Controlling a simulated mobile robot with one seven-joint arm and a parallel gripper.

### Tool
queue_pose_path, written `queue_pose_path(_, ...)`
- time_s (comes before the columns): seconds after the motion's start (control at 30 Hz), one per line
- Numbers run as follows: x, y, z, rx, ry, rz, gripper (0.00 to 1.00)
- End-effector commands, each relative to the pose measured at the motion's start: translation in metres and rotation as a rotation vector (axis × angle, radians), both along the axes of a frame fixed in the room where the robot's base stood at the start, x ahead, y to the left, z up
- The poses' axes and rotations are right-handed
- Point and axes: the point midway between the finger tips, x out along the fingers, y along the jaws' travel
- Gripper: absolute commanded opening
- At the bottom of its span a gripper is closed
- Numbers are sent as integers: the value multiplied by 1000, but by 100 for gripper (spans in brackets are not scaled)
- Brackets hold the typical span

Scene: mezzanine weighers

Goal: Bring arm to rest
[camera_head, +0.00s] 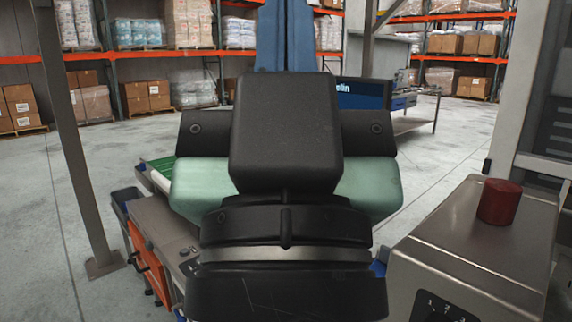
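A large black and pale green body, which looks like my own arm links close to the camera, fills the middle of the head view. It hides much of what stands behind it. I cannot make out my gripper or its fingers anywhere, so I cannot see whether it holds anything.
A metal machine (468,250) with a numbered dial stands close on the right, with a red cylinder (499,201) on top. A grey post (77,150) and an orange-fronted unit (150,262) are at left. Orange racks (180,53) with boxes line the back. Grey floor (60,185) lies between.

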Motion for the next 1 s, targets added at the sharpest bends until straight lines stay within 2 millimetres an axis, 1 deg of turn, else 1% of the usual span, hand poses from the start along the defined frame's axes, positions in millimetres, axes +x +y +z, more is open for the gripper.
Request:
queue_pose_path(0.03,0,0,33,1,0,1,0)
queue_pose_path(0.4,0,1,148,1,0,2,0)
queue_pose_path(0.5,0,1,174,0,0,3,0)
queue_pose_path(0.6,0,1,192,0,0,3,0)
queue_pose_path(0.7,0,1,203,0,0,3,0)
queue_pose_path(0.8,0,1,206,0,0,3,0)
queue_pose_path(1.0,0,1,207,0,0,3,0)
